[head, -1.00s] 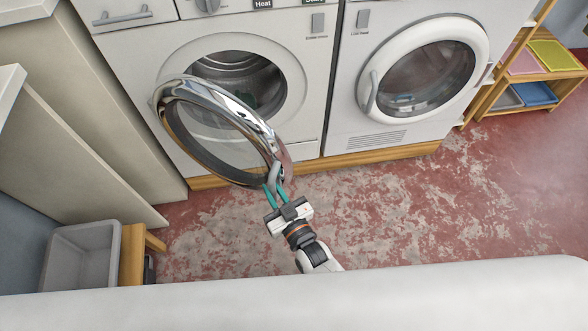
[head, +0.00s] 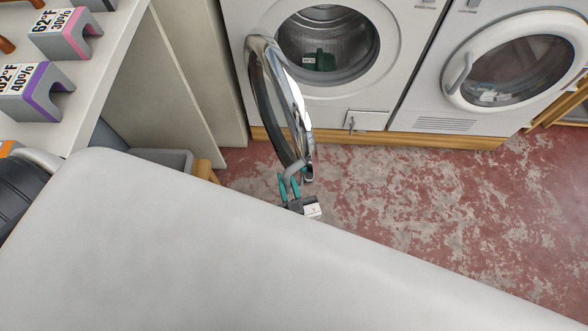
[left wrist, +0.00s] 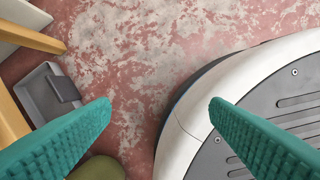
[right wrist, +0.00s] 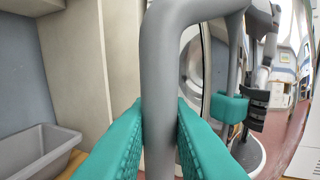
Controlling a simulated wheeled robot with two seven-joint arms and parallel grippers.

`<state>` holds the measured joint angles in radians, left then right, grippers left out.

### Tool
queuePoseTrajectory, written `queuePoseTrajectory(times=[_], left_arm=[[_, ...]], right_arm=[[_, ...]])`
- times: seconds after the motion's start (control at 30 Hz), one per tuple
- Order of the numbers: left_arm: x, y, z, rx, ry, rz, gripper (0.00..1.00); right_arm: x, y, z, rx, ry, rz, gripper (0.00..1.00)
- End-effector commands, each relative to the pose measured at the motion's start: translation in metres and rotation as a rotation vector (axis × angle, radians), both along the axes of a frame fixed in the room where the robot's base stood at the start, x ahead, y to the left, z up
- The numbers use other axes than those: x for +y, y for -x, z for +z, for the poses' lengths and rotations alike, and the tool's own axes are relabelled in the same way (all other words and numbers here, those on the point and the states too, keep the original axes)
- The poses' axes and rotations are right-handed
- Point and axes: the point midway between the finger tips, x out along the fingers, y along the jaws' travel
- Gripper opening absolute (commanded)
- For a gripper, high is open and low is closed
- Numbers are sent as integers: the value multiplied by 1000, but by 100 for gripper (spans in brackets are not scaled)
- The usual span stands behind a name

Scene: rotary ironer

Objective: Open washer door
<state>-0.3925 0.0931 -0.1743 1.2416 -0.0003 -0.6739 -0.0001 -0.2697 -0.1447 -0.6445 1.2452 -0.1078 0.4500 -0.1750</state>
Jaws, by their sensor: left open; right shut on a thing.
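The washer (head: 395,20) stands at the back of the head view with its drum opening (head: 328,45) uncovered. A dark green thing lies inside the drum. The round chrome-rimmed washer door (head: 272,88) is swung well out from the front, hinged on its left side. My right gripper (head: 290,183) is shut on the grey door handle (head: 296,168). In the right wrist view the handle (right wrist: 158,90) stands between the green fingers. My left gripper (left wrist: 160,105) is open and empty in the left wrist view, above the floor beside my base; it is not in the head view.
A second machine (head: 425,95) with a closed round door stands to the right. A white shelf (head: 110,60) with labelled blocks is at the upper left. A grey bin (left wrist: 52,95) is on the floor at left. Red worn floor (head: 420,190) to the right is clear.

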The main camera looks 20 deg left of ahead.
Motion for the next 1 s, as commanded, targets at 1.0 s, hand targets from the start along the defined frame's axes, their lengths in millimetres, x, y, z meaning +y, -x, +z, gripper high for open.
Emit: queuePoseTrajectory(times=[1.0], left_arm=[[5,23,-15,20,-3,-1,70]], right_arm=[[-38,51,0,3,2,1,24]])
